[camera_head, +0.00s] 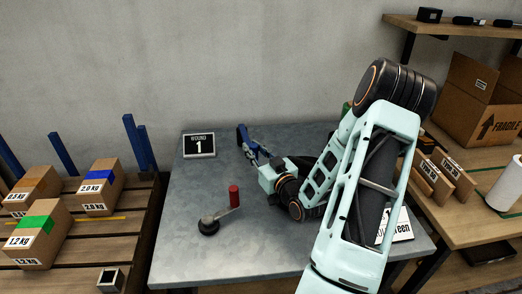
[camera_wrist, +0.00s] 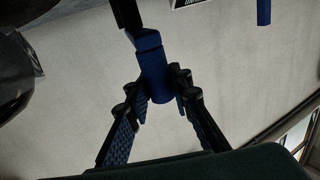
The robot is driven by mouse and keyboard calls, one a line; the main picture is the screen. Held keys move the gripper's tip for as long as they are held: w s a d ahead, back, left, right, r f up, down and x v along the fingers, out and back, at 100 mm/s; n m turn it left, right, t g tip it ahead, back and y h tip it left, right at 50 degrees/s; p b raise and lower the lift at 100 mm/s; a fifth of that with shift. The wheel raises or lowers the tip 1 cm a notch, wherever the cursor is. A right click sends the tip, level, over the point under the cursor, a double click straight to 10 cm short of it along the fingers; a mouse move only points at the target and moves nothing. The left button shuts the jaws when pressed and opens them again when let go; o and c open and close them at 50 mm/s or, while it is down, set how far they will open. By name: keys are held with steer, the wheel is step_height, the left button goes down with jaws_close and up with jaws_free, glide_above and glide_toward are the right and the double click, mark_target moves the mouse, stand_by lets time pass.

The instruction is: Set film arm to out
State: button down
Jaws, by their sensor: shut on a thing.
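A blue handle on a dark bar stands near the back of the grey table, left of the middle; I take it for the film arm (camera_head: 241,138). In the wrist view its blue grip (camera_wrist: 155,72) lies between my fingers, with the dark bar running up from it. My gripper (camera_head: 254,153) reaches in from the right and is shut on this blue handle. The fingers also show in the wrist view (camera_wrist: 160,92). The base of the film arm is hard to make out, and my arm covers much of the table's right side.
A crank with a red handle (camera_head: 234,196) stands at the table's front left. A sign reading "WOUND 1" (camera_head: 199,146) stands behind it. Another sign (camera_head: 402,226) is partly hidden by my arm. Weight boxes (camera_head: 101,187) lie on the left rack. Cartons (camera_head: 482,100) stand at right.

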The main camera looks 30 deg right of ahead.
steer(key=shift+w+a+f+b, duration=0.15)
steer(key=shift+w+a, duration=0.15)
steer(key=shift+a, duration=0.55)
steer(key=shift+w+a+r+b, duration=0.15)
steer(key=shift+w+a, duration=0.1)
steer(key=shift+a, duration=0.55)
steer(key=shift+f, duration=0.15)
steer(key=c, duration=1.8)
jaws_free()
steer(key=shift+o, duration=0.3)
steer(key=shift+d, duration=0.1)
steer(key=s, duration=0.7)
steer(key=shift+s+a, duration=0.2)
steer(key=shift+s, duration=0.1)
